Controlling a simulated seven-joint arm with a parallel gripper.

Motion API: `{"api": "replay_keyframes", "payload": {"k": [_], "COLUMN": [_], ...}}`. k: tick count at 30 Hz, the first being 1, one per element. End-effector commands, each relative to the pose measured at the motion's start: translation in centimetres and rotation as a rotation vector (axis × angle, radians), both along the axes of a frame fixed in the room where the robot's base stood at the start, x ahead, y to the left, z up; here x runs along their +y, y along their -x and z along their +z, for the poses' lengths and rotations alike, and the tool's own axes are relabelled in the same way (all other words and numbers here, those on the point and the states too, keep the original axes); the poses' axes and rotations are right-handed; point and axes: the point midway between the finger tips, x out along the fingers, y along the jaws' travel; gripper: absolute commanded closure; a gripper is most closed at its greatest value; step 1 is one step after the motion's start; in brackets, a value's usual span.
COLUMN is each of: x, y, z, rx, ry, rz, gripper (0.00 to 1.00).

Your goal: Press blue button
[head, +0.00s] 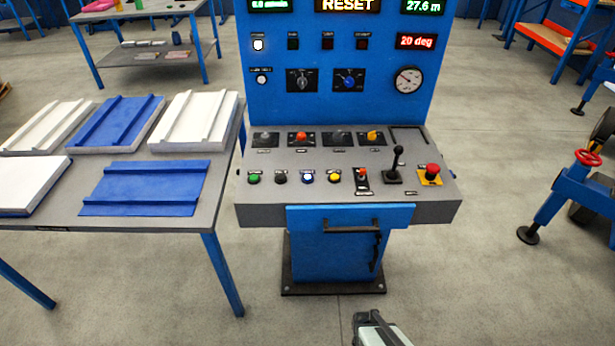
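The blue button (307,178) is a small round button in the front row of the grey console desk (270,212). It sits between a black button (280,178) on its left and a yellow button (334,177) on its right. A green button (254,178) is at the left end of that row. Part of my arm (378,330) shows at the bottom edge, below and well apart from the console. No fingertips can be made out, so the gripper's opening cannot be seen.
A red-capped lever (362,178), a black joystick (394,165) and a red emergency stop (431,173) stand right of the buttons. A drawer-like blue front with a handle (350,229) juts out below. A table with panels (210,226) is at left.

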Motion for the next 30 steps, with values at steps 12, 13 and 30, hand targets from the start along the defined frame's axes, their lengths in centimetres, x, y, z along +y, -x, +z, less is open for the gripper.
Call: {"api": "replay_keyframes", "payload": {"k": [12, 13, 30], "x": [0.00, 0.00, 0.00], "y": [0.00, 0.00, 0.00], "z": [0.00, 0.00, 0.00], "rx": [0.000, 0.000, 0.000], "ry": [0.000, 0.000, 0.000], "rz": [0.000, 0.000, 0.000], "gripper": [1.00, 1.00, 1.00]}}
